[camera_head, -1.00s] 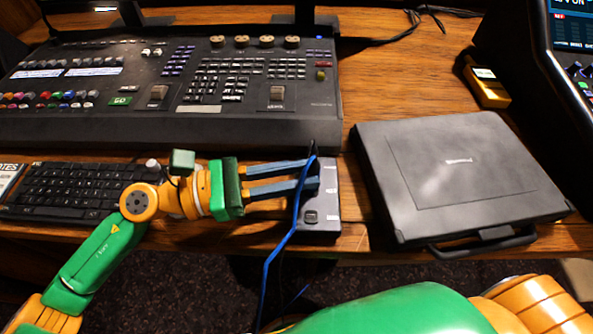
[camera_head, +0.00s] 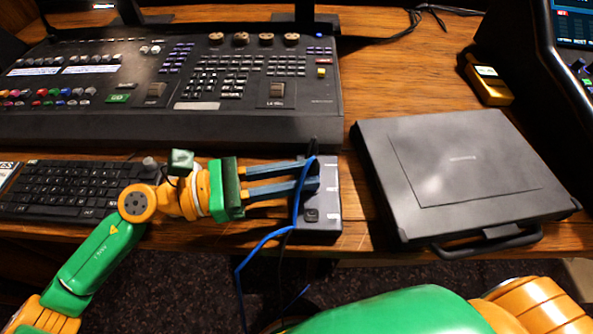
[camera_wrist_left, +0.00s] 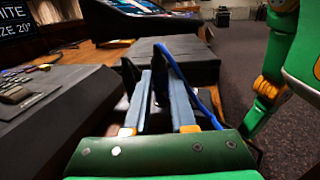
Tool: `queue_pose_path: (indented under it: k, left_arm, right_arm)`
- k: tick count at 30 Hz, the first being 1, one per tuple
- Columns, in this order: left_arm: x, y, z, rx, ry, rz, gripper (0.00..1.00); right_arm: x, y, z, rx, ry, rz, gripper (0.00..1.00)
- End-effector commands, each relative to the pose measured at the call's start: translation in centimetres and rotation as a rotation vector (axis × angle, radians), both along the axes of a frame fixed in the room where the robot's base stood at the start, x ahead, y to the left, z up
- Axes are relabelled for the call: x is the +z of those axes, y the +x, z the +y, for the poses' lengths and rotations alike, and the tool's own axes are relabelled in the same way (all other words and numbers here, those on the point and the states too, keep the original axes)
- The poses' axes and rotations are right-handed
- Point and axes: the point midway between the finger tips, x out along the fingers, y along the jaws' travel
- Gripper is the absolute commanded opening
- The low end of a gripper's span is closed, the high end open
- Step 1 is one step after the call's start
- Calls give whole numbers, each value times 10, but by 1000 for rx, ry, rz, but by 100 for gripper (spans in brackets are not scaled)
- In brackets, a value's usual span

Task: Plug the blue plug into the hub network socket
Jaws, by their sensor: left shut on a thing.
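My left gripper (camera_head: 312,174) reaches in from the left over the hub, with its two blue-grey fingers level. It is shut on the blue plug, which is mostly hidden between the fingertips. The plug's blue cable (camera_head: 302,200) rises in an arch at the fingertips and hangs down over the desk's front edge. The hub (camera_head: 321,217), a small grey box with a dark button, lies under and just past the fingertips. The fingers hide its network socket, so I cannot tell whether the plug is in it. In the left wrist view the fingers (camera_wrist_left: 161,85) flank a dark shape beside the blue cable (camera_wrist_left: 177,68).
A closed black rugged laptop (camera_head: 455,170) lies right of the hub. The mixing console (camera_head: 200,125) stands behind it, and a keyboard (camera_head: 65,190) lies to the left. A yellow device (camera_head: 490,83) sits at the back right. Bare wood shows between console and laptop.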

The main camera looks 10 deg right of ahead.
Motion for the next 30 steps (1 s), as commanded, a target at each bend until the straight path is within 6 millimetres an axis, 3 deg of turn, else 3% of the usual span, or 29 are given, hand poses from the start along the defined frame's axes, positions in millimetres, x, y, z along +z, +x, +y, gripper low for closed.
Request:
queue_pose_path:
  k: [6,7,10,21,26,30]
  left_arm:
    - [-4,0,0,0,0,0,0]
    - [-3,0,0,0,0,0,32]
    - [-3,0,0,0,0,0,59]
    - [3,0,0,0,0,-3,59]
    - [35,-2,1,-1,2,-8,59]
    - [68,-30,7,-1,3,-8,59]
  right_arm:
    - [-4,0,0,0,0,0,50]
    - [-3,0,0,0,0,0,50]
    - [-3,0,0,0,0,0,50]
    - [-1,0,0,0,0,0,50]
    - [8,0,0,0,0,0,50]
    - [19,0,0,0,0,0,50]
